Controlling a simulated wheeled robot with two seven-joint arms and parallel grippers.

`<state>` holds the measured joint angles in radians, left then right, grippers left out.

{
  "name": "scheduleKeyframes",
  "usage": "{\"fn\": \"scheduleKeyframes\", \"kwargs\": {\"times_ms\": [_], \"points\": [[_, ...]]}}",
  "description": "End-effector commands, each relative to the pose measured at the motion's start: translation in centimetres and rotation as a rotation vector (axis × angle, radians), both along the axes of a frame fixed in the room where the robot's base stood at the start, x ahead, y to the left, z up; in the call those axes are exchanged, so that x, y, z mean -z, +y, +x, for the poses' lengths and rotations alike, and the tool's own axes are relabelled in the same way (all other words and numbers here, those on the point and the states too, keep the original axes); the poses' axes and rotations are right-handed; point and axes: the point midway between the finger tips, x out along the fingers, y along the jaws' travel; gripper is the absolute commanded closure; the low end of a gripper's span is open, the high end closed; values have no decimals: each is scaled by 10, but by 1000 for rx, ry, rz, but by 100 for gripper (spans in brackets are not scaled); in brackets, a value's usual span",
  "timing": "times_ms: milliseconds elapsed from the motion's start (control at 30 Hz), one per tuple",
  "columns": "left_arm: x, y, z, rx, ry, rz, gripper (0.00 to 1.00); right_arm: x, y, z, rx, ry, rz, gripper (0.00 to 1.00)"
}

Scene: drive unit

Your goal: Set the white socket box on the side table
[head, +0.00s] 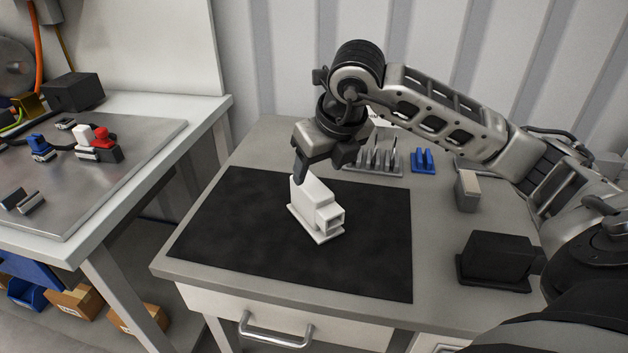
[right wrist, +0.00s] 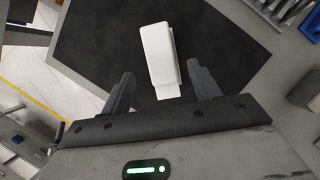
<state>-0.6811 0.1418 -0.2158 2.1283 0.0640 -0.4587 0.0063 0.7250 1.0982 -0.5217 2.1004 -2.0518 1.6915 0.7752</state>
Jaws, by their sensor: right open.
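The white socket box (head: 316,208) sits upright on the black mat (head: 240,230) of the grey-topped table (head: 262,137), on a flat white base. Its square opening faces the lower right. My right gripper (head: 318,170) is just above and behind the box, pointing down, with its jaws open. In the right wrist view the white box (right wrist: 160,55) lies beyond the open fingers (right wrist: 162,88), with its near end between them in the picture. I see no grip on it. My left gripper is not in view.
A second bench (head: 215,107) with a metal plate and small connectors stands at the left, across a gap. Behind the mat are a grey pronged rack (head: 372,168) and blue part (head: 423,160). A black block (head: 497,257) sits at the right. The mat around the box is clear.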

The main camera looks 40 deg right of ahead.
Motion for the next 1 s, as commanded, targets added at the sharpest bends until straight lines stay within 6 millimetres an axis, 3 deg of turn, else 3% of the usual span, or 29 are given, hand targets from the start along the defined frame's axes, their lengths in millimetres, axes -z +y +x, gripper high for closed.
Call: {"fn": "scheduleKeyframes", "kwargs": {"times_ms": [100,300,1000], "points": [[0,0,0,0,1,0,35,-19,1,-7,1,-4,0,38],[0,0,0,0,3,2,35,-32,1,-13,0,-1,-1,38],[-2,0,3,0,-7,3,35,-32,1,-14,0,1,0,38]]}}
